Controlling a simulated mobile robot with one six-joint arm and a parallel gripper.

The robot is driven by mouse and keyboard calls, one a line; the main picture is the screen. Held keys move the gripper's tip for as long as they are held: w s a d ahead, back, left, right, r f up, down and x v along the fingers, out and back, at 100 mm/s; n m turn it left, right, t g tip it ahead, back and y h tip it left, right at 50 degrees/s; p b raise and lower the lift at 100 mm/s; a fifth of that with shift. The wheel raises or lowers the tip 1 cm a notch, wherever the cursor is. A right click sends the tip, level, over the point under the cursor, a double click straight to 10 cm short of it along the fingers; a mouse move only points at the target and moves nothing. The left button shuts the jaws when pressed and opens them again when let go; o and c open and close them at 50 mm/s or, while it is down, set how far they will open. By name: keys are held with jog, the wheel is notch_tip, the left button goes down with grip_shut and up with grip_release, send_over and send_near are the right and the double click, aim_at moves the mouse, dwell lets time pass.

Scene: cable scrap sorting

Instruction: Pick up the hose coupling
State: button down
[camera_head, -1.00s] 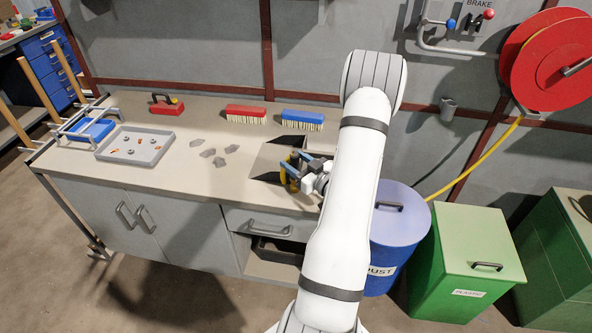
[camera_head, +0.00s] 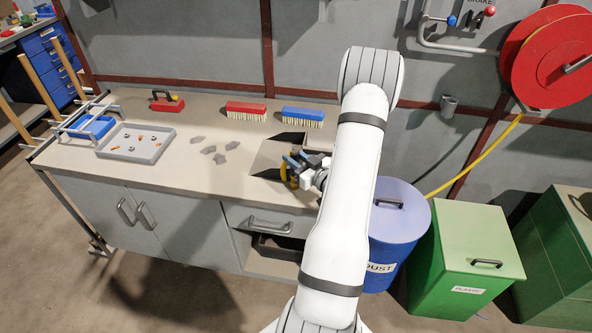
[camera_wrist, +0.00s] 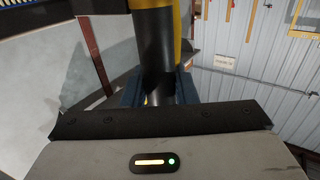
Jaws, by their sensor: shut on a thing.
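The hose coupling shows in the wrist view as a black cylinder with yellow parts (camera_wrist: 153,55), standing up between the blue finger pads. In the head view only a small yellow part of it (camera_head: 285,173) shows beside the fingers. My gripper (camera_head: 294,168) is shut on it, at the right end of the workbench. In the head view my arm hides part of the gripper, and I cannot tell whether the coupling touches the bench.
The workbench (camera_head: 190,170) carries a grey tray (camera_head: 103,152) of small parts, several grey scraps, a red brush (camera_head: 246,108) and a blue brush (camera_head: 302,113). A blue dust bin (camera_head: 400,225) and a green plastic bin (camera_head: 470,235) stand to the right.

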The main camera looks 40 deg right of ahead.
jog(key=shift+r, duration=0.1)
dwell(0.3)
notch_tip(320, 180, up, 9)
jog(key=shift+r+b, duration=0.15)
jog(key=shift+b, duration=0.3)
jog(key=shift+r+p, duration=1.5)
jog(key=shift+r, duration=1.3)
